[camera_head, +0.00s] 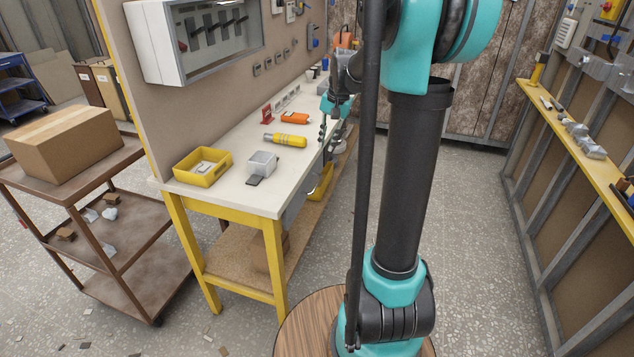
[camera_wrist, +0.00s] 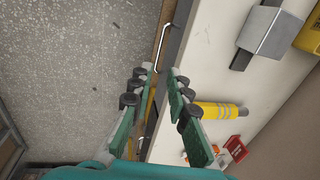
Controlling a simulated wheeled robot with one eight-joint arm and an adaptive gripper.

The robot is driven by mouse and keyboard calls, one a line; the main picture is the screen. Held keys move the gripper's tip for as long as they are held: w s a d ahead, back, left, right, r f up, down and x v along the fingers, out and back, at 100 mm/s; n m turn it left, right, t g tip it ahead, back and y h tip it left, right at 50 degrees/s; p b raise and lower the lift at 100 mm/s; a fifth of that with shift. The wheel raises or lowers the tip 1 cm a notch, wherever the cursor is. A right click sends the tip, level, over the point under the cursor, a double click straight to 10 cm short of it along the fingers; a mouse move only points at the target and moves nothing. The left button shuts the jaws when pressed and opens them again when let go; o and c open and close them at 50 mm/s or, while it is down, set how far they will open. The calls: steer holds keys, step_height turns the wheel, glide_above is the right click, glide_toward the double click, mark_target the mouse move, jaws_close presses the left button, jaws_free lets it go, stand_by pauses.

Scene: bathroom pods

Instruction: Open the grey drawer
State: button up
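The grey drawer (camera_head: 296,204) sits under the white top of the yellow-legged workbench (camera_head: 240,195). Its front is partly hidden in the head view. In the wrist view the drawer front (camera_wrist: 178,40) is a narrow dark strip along the bench edge, with a thin metal bar handle (camera_wrist: 160,46) standing out from it. My gripper (camera_wrist: 160,71) is open, its two teal fingers apart on either side of the bench edge, with nothing seen held between them. The handle lies just beyond the fingertips; I cannot tell whether they touch. In the head view my gripper (camera_head: 323,132) is at the bench's front edge.
A brown cart (camera_head: 90,200) stands left. The floor (camera_head: 460,200) right of the bench is clear.

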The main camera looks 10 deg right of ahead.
glide_toward(316, 186)
steer(key=f, duration=0.5)
steer(key=a+f, duration=0.1)
steer(key=f, duration=0.1)
steer(key=shift+w+a+f, duration=0.15)
steer(key=shift+w+f, duration=0.1)
steer(key=shift+w, duration=0.15)
jaws_close()
